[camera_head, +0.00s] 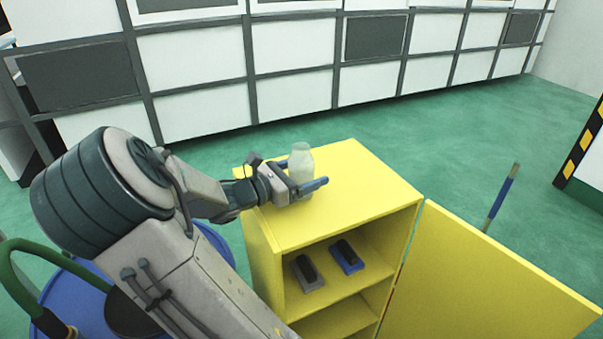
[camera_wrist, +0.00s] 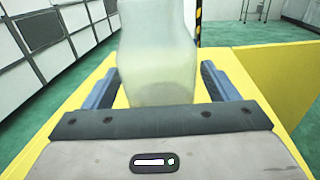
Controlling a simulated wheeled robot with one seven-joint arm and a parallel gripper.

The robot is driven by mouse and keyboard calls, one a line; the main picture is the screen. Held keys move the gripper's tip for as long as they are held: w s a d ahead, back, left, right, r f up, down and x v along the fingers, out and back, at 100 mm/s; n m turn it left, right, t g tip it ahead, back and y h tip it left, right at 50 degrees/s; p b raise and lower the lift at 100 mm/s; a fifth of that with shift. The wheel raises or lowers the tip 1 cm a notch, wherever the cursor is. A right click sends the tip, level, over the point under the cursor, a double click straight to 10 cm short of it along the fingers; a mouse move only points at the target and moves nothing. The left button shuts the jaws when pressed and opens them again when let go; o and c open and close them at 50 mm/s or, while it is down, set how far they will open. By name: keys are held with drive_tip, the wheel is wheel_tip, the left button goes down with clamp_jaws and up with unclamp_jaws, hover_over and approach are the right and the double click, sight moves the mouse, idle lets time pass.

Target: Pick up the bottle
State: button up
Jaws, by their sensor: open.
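The bottle (camera_head: 301,164) is pale, whitish and translucent, and stands upright on top of the yellow cabinet (camera_head: 365,185). My gripper (camera_head: 304,175) is at the bottle from the left, low and close to the cabinet top. In the wrist view the bottle (camera_wrist: 158,55) stands between the two blue-grey fingers of my gripper (camera_wrist: 158,82), with a gap visible on each side. The fingers are open and do not appear to touch it. The bottle's top is cut off in the wrist view, and its lower part is partly hidden by my gripper in the head view.
The cabinet's door (camera_head: 490,280) stands open to the right. A grey-based block (camera_head: 308,272) and a blue-based block (camera_head: 347,256) lie on the shelf inside. A blue post (camera_head: 500,200) stands behind the door. The cabinet top right of the bottle is clear.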

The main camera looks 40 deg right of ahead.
drive_tip(key=shift+d, duration=0.3)
drive_tip(key=c, duration=1.2)
drive_tip(key=shift+r, duration=0.1)
